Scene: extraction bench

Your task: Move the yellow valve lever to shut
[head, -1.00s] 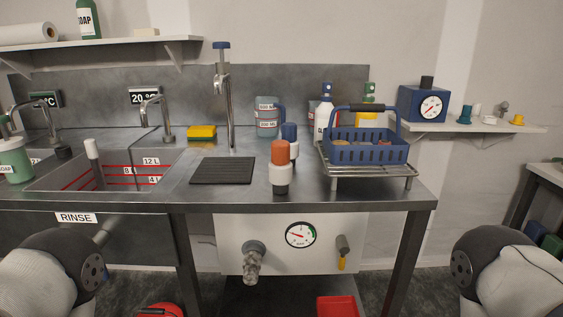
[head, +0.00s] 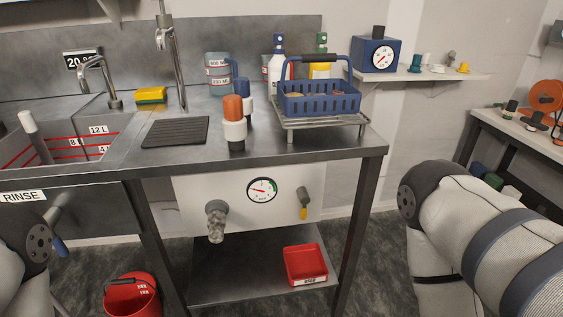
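The yellow valve lever (head: 304,212) hangs down from a small grey valve body (head: 304,196) on the right part of the white panel (head: 240,190) under the bench. The lever points about straight down. A round gauge (head: 262,190) sits left of it, and a larger metal pipe fitting (head: 216,222) further left. My arms show at the lower left and the right edge of the head view. Neither gripper's fingers are in the picture. Both arms are well apart from the lever.
A steel bench (head: 260,157) stands above the panel, carrying a blue basket (head: 318,103) on a rack. A bench leg (head: 360,220) stands right of the lever. A red tray (head: 306,264) lies on the lower shelf. A red bucket (head: 131,297) stands on the floor at left.

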